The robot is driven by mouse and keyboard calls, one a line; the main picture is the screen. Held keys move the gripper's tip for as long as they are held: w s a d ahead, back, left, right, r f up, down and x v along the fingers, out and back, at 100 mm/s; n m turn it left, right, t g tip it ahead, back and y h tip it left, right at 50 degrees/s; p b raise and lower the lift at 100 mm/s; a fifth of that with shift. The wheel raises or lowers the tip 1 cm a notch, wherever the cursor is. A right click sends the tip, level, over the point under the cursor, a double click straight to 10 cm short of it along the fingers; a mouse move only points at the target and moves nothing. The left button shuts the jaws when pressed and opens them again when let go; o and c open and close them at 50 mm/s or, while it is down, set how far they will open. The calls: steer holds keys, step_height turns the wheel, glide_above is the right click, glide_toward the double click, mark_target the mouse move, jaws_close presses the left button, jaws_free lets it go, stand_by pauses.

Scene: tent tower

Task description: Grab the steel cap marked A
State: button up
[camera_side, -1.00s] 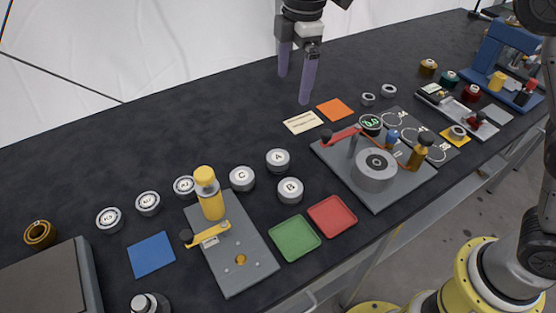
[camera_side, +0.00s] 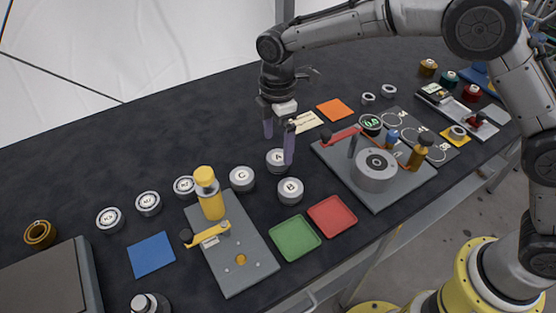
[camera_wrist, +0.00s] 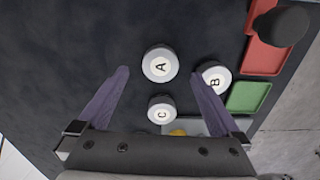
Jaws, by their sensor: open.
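The steel cap marked A (camera_side: 275,163) is a short round silver cap standing on the dark table, with its letter facing up. One purple finger partly covers it in the side view. My gripper (camera_side: 279,145) is open and empty, fingers pointing down, above and just behind cap A. In the wrist view, cap A (camera_wrist: 160,64) lies ahead of the gap between the open fingers (camera_wrist: 160,75), near the middle. Cap B (camera_wrist: 213,77) is by the right fingertip, and cap C (camera_wrist: 161,109) is between the fingers, lower in the picture.
Cap C (camera_side: 242,178) and cap B (camera_side: 290,190) stand close to cap A. A grey fixture with a yellow cylinder (camera_side: 208,192) is to the left. A green tray (camera_side: 295,238) and red tray (camera_side: 332,216) are in front. A grey plate with a round block (camera_side: 376,171) is right.

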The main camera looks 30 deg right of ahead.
mark_target(278, 157)
step_height(278, 157, down, 4)
steer(key=shift+f, duration=0.2)
jaws_close()
stand_by(0.5)
